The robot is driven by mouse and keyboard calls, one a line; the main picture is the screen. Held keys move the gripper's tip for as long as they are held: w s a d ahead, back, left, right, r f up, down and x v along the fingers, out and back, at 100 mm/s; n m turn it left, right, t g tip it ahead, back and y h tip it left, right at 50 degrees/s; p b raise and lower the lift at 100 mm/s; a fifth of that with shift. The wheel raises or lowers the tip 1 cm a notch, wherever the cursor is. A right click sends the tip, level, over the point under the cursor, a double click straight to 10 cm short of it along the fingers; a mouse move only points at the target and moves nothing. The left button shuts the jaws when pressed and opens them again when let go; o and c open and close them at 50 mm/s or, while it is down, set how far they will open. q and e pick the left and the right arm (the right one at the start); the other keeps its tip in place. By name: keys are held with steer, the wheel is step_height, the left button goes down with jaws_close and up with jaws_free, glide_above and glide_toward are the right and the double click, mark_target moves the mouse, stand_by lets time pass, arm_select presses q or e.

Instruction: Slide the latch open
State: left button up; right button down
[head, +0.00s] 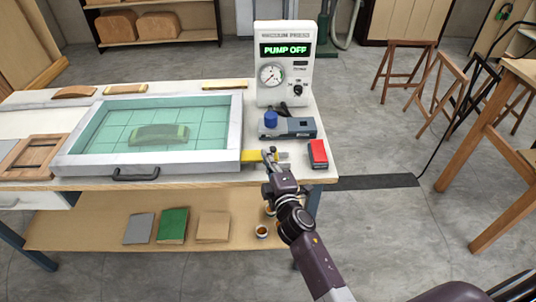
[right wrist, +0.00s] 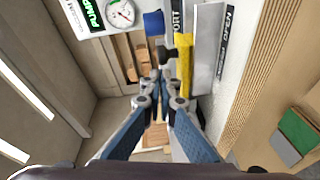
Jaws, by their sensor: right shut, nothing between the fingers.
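The latch looks like a yellow bar (head: 254,156) at the right front corner of the framed press bed (head: 235,130). In the right wrist view the yellow bar (right wrist: 185,68) lies beside a grey metal plate (right wrist: 207,45) and a black strip lettered OPEN (right wrist: 225,42). A dark knob (right wrist: 166,53) is next to the bar. My right gripper (head: 269,155) is shut and empty at the right end of the bar. In the right wrist view its fingertips (right wrist: 158,80) are close to the knob and bar; I cannot tell whether they touch. My left gripper is not in view.
The vacuum press unit (head: 284,60) reads PUMP OFF. A grey box (head: 292,129) with a blue cap (head: 271,119) stands behind the gripper. A red block (head: 318,153) sits to its right. A black handle (head: 135,175) is on the frame's front.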

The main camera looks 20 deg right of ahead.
steer(key=shift+d, duration=0.1)
stand_by(0.3)
steer(key=d, duration=0.2)
steer(key=s+d, duration=0.1)
steer(key=d, duration=0.1)
steer(key=shift+d+p, duration=0.1)
steer(key=shift+p, duration=0.3)
